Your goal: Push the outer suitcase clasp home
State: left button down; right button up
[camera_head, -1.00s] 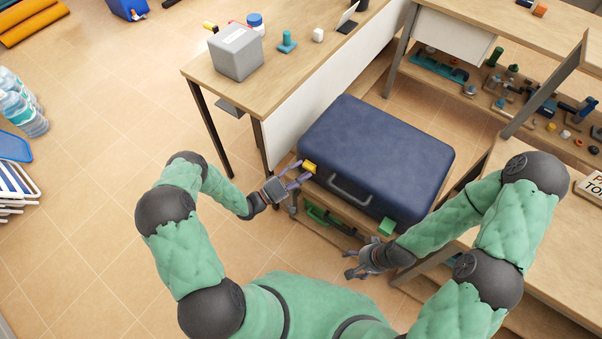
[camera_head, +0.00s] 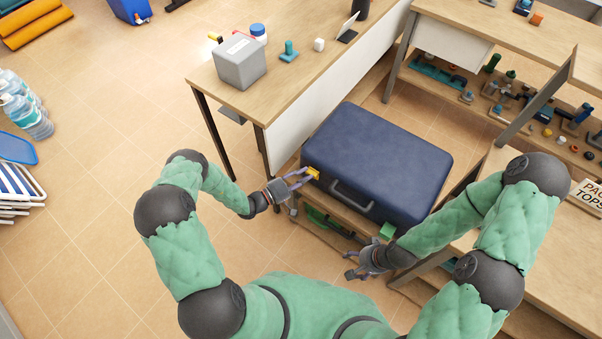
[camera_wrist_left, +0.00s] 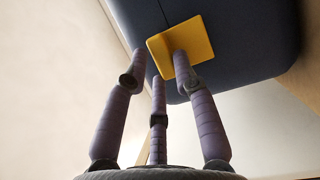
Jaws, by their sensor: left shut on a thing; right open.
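The dark blue suitcase (camera_head: 375,160) lies on a low wooden shelf, its grey handle (camera_head: 351,194) facing me. A yellow clasp (camera_head: 312,173) sits at the left end of its front side. A green clasp (camera_head: 387,230) sits at the right end. My left gripper (camera_head: 304,177) is at the yellow clasp. My right gripper (camera_head: 354,267) is open and empty, below and left of the green clasp.
A wooden table (camera_head: 280,85) with a grey box (camera_head: 238,63) stands behind and left of the suitcase. A workbench (camera_head: 540,235) with a sign is at the right, beside my right arm.

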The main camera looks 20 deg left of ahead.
pick_arm(q)
jog(key=shift+d+g+p, duration=0.25)
jog(key=shift+g+p, duration=0.05)
jog(key=shift+p, duration=0.1)
jog(key=shift+w+a, duration=0.1)
jog(key=shift+w, duration=0.05)
jog(key=c, duration=1)
grip_release()
jog(key=shift+w+a+y, duration=0.1)
jog(key=shift+w+y, duration=0.05)
jog(key=shift+y, duration=0.15)
jog(key=shift+a, duration=0.15)
jog(key=shift+s+a+r, duration=0.1)
jog(key=shift+s+a, duration=0.15)
jog(key=shift+s, duration=0.05)
jog(key=v, duration=1.1)
jog(key=shift+s+d, duration=0.1)
jog(key=shift+s, duration=0.05)
